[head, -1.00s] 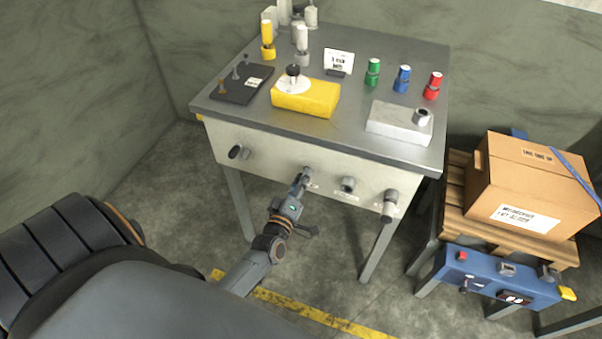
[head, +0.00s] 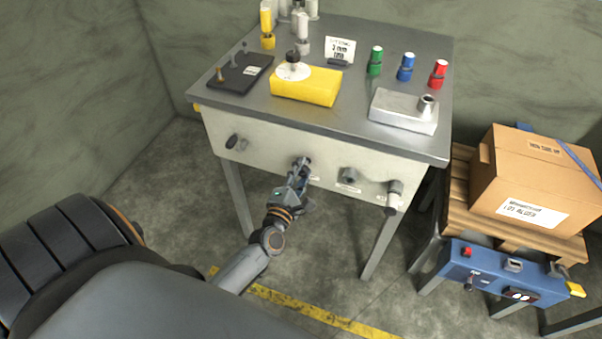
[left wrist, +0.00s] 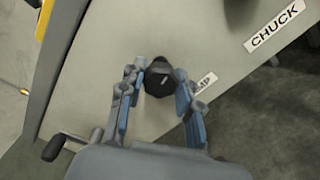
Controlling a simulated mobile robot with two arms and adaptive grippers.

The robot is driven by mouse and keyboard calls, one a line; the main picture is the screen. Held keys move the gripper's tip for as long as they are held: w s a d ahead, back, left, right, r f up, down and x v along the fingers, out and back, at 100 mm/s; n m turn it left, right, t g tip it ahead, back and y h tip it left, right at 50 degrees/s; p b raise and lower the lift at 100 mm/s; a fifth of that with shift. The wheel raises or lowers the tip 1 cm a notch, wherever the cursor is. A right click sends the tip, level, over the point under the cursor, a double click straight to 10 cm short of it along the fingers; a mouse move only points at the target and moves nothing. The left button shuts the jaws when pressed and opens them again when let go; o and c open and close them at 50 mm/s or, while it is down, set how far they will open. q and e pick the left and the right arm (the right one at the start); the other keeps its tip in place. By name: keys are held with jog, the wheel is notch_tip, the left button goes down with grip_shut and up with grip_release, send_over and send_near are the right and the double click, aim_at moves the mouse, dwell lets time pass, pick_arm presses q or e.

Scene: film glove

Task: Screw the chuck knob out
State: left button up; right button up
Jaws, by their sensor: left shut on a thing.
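My left gripper (head: 300,172) is at the cabinet's front panel, at the second knob from the left. In the left wrist view its two blue-grey fingers (left wrist: 160,82) are shut on this round black knob (left wrist: 161,76), one on each side. The label beside this knob is partly hidden by a finger; its visible end looks like "MP". A label reading CHUCK (left wrist: 275,27) lies to the upper right, near another dark knob (left wrist: 240,10) cut off by the frame's top. That neighbour appears to be the middle-right knob (head: 349,175) in the head view. My right gripper is not in view.
A black handle (head: 232,141) at the panel's left and a grey fitting (head: 394,195) at its right stick out. The cabinet top (head: 345,120) carries a yellow block (head: 306,86) and several small items. A cardboard box (head: 530,180) sits on a pallet to the right.

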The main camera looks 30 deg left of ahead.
pick_arm(q)
jog(key=n, duration=0.1)
jog(key=n+b, duration=0.1)
jog(key=n, duration=0.1)
jog(key=shift+w+a+r, duration=0.1)
jog(key=shift+w+r, duration=0.05)
jog(key=shift+r, duration=0.15)
jog(key=shift+n+b, duration=0.3)
jog(key=shift+n, duration=0.2)
jog(key=o, duration=1.2)
jog(key=shift+w+f, duration=0.1)
jog(key=shift+f, duration=0.05)
jog(key=shift+f, duration=0.1)
